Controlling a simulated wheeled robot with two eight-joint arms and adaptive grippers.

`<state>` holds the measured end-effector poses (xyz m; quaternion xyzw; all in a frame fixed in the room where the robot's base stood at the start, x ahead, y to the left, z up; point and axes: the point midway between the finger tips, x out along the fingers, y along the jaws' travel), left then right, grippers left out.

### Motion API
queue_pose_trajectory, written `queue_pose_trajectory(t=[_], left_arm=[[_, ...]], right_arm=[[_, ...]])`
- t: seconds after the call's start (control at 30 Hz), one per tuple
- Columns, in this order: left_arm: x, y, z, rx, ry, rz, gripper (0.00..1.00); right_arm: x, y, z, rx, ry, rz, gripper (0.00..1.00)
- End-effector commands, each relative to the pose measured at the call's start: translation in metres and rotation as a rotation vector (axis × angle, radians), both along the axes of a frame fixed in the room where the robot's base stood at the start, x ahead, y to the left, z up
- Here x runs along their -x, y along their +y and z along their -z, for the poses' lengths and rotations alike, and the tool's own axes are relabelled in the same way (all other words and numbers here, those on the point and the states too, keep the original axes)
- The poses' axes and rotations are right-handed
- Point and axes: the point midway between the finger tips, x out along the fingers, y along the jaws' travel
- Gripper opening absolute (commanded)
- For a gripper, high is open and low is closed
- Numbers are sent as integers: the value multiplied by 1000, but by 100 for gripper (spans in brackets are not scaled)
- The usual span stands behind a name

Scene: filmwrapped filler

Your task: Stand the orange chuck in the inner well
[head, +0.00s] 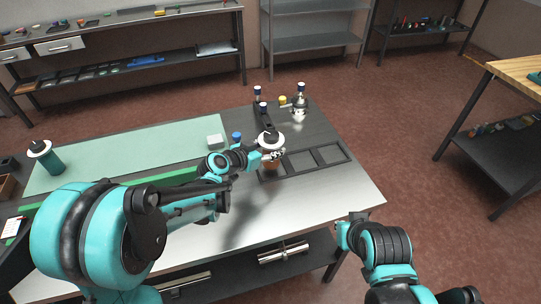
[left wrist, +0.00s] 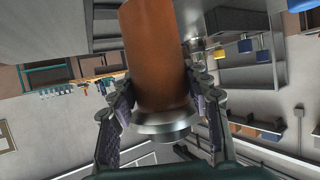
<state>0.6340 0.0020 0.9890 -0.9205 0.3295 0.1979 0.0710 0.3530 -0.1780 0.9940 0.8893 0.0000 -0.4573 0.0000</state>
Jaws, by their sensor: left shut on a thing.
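The orange chuck (head: 272,164) is an orange-brown cylinder with a pale flange at its top. My left gripper (head: 270,154) is shut on it just under the flange and holds it roughly upright. In the left wrist view the chuck (left wrist: 155,55) sits between both fingers, and its metal flange is at the lower end of that picture. A dark tray (head: 317,157) with several square wells lies on the table. The chuck is over or at the tray's left end; I cannot tell whether its base touches.
A teal cylinder (head: 52,163) with a white top stands at the table's far left on a green mat (head: 120,150). Behind the tray stand a dark fixture with blue knobs (head: 262,106) and a metal device (head: 299,108). The table's front right (head: 335,195) is clear.

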Motion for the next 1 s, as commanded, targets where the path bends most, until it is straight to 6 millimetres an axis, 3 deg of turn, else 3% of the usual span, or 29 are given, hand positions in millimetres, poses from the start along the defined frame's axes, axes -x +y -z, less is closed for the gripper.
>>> queue_pose_trajectory(t=[0.13, 0.53, 0.57, 0.63, 1.0], left_arm=[[0, 0, 24, 1, 0, -1, 0], [0, 0, 27, 1, 0, -1, 0], [0, 0, 28, 0, 0, 0, 53], [0, 0, 27, 0, 0, 0, 68], [0, 0, 22, 0, 0, 0, 68]], right_arm=[[0, 0, 14, 0, 0, 0, 0], [0, 0, 16, 0, 0, 0, 0], [0, 0, 16, 0, 0, 0, 0], [0, 0, 15, 0, 0, 0, 0], [0, 0, 11, 0, 0, 0, 0]])
